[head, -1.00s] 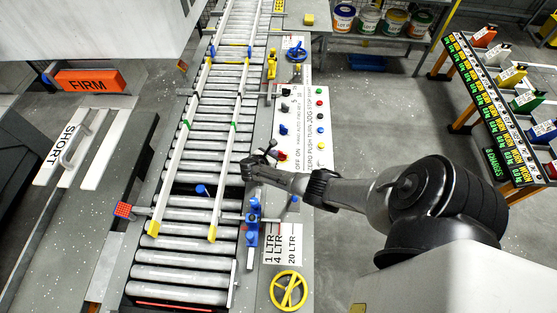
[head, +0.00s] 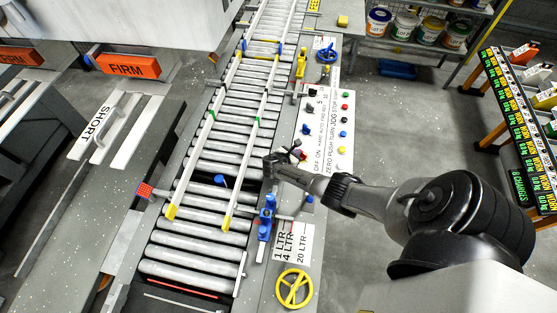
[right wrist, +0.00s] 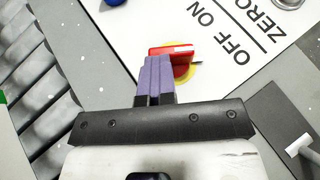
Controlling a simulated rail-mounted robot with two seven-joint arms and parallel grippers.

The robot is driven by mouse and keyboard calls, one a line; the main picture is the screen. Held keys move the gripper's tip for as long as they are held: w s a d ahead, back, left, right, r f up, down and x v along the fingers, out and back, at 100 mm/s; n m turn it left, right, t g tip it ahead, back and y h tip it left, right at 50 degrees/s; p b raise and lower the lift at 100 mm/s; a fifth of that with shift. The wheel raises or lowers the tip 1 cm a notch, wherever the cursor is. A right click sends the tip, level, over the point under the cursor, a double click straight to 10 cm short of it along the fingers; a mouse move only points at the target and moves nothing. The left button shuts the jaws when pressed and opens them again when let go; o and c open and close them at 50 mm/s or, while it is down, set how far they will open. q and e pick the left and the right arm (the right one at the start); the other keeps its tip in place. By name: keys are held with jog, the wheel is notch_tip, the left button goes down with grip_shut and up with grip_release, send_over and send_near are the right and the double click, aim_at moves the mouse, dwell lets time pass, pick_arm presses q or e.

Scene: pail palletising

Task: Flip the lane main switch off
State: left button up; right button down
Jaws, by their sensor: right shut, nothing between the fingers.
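The lane main switch has a red handle (right wrist: 184,66) on a yellow disc, beside the printed words OFF and ON, in the right wrist view. In the head view the switch (head: 302,155) is small and partly hidden behind my right gripper. My right gripper (right wrist: 158,62) is shut and empty, its purple fingers together at the left part of the red handle. They overlap the handle in the picture; I cannot tell whether they touch it. In the head view my right gripper (head: 272,162) is over the conveyor's right edge. My left gripper is not in view.
The control panel (head: 325,130) carries several coloured buttons and knobs. A blue lever fitting (head: 267,205) and a yellow handwheel (head: 293,288) are nearer me. The roller conveyor (head: 195,253) with its guide rails lies to the left.

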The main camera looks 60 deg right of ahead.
jog(key=shift+s+a, duration=0.15)
jog(key=shift+a, duration=0.1)
jog(key=a, duration=0.1)
jog(key=w+a, duration=0.1)
jog(key=a, duration=0.1)
jog(key=shift+w+a, duration=0.1)
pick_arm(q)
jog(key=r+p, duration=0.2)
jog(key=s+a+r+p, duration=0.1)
pick_arm(e)
jog(key=w+v, duration=0.1)
jog(key=v, duration=1.9)
jog(key=shift+w, duration=0.2)
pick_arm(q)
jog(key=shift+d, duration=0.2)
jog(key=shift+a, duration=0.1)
